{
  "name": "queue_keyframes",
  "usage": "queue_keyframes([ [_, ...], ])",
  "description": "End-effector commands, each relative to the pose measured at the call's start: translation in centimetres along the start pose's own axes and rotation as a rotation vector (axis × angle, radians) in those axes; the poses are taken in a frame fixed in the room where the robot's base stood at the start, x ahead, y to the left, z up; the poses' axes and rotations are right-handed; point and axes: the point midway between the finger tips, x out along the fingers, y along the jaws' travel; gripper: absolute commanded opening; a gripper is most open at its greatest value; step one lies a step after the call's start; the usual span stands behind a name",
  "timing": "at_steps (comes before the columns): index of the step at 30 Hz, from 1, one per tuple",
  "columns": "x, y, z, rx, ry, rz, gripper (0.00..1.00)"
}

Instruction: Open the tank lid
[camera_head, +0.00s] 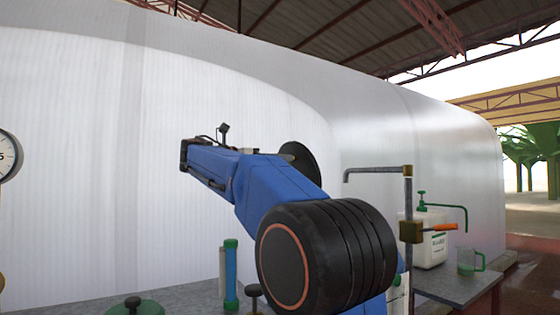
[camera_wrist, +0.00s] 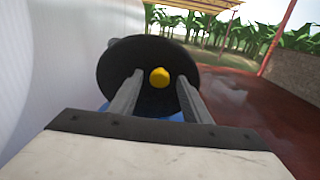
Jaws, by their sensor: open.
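A round black disc (camera_wrist: 150,60) with a yellow knob (camera_wrist: 160,77) fills the middle of the wrist view; it may be the tank lid. My gripper (camera_wrist: 160,76) is open, its two grey fingers reaching out either side of the knob in the picture; I cannot tell whether they touch it. A strip of blue shows below the disc. In the head view a dark disc (camera_head: 300,158) stands tilted behind my blue arm, probably the same one. My arm hides its lower part, and my gripper's fingers cannot be made out there.
A green lid (camera_head: 135,308) and a blue cylinder (camera_head: 230,275) are low in front. A pale curved wall (camera_head: 70,130) stands behind.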

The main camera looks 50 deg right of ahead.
Motion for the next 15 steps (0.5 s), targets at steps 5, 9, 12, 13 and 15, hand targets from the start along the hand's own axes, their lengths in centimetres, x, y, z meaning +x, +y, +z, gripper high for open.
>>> queue_keyframes([
  [5, 0.83, -0.01, 0.01, 0.0, 0.0, 0.0, 0.44],
  [9, 0.93, 0.0, 0.01, 0.0, 0.0, 0.001, 0.44],
  [12, 0.92, 0.0, 0.01, 0.0, 0.0, 0.001, 0.44],
  [13, 0.92, 0.0, 0.01, 0.0, 0.0, 0.001, 0.44],
  [15, 0.91, 0.0, 0.01, 0.0, 0.0, 0.001, 0.32],
])
